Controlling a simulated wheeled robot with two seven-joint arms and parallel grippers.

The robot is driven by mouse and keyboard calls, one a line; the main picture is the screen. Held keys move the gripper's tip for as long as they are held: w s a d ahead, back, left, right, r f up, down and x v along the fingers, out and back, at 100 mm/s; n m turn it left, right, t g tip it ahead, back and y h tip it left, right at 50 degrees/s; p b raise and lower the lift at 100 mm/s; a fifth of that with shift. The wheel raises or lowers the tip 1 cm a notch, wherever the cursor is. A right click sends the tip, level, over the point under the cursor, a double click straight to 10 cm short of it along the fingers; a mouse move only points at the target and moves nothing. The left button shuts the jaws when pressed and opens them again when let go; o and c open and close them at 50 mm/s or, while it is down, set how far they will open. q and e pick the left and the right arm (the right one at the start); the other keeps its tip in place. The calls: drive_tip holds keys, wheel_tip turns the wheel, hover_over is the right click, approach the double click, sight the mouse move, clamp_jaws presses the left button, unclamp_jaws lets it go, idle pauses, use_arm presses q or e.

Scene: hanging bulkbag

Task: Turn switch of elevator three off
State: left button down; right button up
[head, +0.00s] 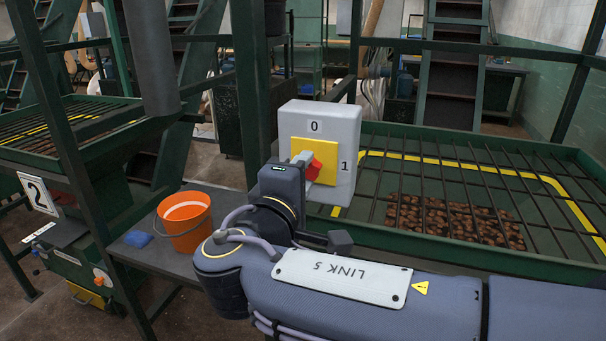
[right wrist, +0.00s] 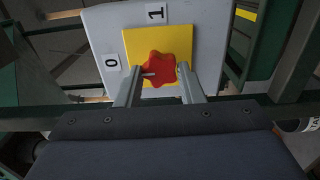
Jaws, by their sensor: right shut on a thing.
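A grey switch box (head: 342,120) with a yellow plate (head: 330,150) stands in the middle of the head view, with label 0 at its top and 1 at its right. My right gripper (head: 306,163) is shut on the red star-shaped knob (head: 314,170) on that plate. In the right wrist view the fingers (right wrist: 160,80) sit on both sides of the red knob (right wrist: 158,66). A white mark on the knob points left there, roughly toward the side with the 0 label (right wrist: 111,62). No number three shows near this box. My left gripper is not in view.
A green hopper with a bar grate (head: 470,190) lies right of the box. An orange bucket (head: 184,220) and a blue item (head: 138,239) are on a grey shelf at left. Green posts stand close behind the gripper.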

drive_tip(key=o, duration=1)
drive_tip(key=shift+v, duration=3.9)
